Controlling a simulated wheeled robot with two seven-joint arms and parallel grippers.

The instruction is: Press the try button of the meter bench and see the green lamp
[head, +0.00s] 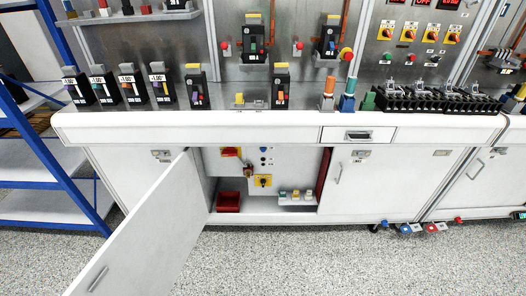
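The bench (230,128) is a long white counter with a grey metal back panel (285,20). At the upper right, the panel carries red displays (421,3), several yellow-and-red rotary switches (408,34) and small buttons (385,57). No try button can be told apart by label at this size. I see no clearly lit green lamp; a small green block (368,101) stands on the counter, and I cannot tell what it is. Neither of my grippers is in view.
A white cabinet door (140,235) hangs open toward me. Inside are a yellow switch (263,181), a red bin (229,201) and small coloured blocks (295,195). Black breakers (134,90) line the counter's left. A blue-framed shelf (50,160) stands left.

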